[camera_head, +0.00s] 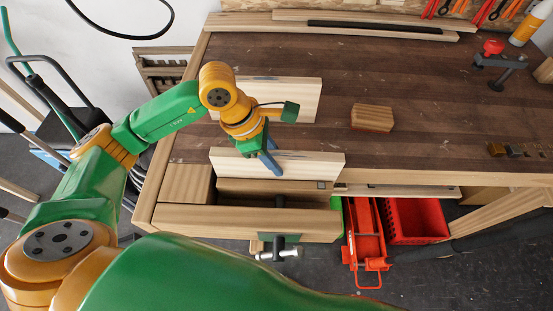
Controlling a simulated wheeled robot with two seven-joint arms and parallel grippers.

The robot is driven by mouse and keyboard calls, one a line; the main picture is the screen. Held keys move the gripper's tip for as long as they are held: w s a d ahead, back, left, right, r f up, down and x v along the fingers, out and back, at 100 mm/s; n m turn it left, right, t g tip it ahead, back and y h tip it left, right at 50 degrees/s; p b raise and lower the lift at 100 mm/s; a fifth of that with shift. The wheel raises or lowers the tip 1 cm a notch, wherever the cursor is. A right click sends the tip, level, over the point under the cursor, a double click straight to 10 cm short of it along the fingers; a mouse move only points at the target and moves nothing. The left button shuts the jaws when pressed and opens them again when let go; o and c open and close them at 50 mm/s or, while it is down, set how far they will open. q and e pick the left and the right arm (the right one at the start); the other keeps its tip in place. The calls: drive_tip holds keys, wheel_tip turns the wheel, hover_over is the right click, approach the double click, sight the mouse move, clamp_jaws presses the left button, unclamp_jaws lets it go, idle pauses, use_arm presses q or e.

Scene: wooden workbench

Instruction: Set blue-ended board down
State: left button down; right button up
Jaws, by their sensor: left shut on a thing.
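My left gripper (268,160) points down at a pale board (315,165) near the front edge of the bench. It is shut on this board by its upper edge, and its blue-grey fingers cover the middle. The board lies crosswise, long side left to right, above the front vise area; whether it touches the wood below is unclear. A second pale board (302,100) is farther back, partly behind my left arm, with a bluish patch on its top edge. No blue end shows clearly on the held board. My right gripper is out of view.
The brown workbench (420,90) holds a small wood block (372,118) right of the boards. A dark clamp with a red knob (493,47) stands at far right. A red crate (412,220) is below the front edge. The bench middle is mostly clear.

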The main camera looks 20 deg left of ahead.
use_arm(q)
drive_tip(key=shift+w+f, duration=0.35)
drive_tip(key=shift+f, duration=0.45)
drive_tip(key=shift+s+d+r, duration=0.1)
drive_tip(key=shift+s+r, duration=0.05)
drive_tip(key=shift+s, duration=0.1)
drive_tip(key=shift+w+f+b, duration=0.15)
drive_tip(key=shift+f+b, duration=0.3)
drive_tip(key=shift+b, duration=0.1)
drive_tip(key=shift+f, duration=0.15)
drive_tip(key=c, duration=0.6)
unclamp_jaws()
drive_tip(key=shift+c, duration=0.2)
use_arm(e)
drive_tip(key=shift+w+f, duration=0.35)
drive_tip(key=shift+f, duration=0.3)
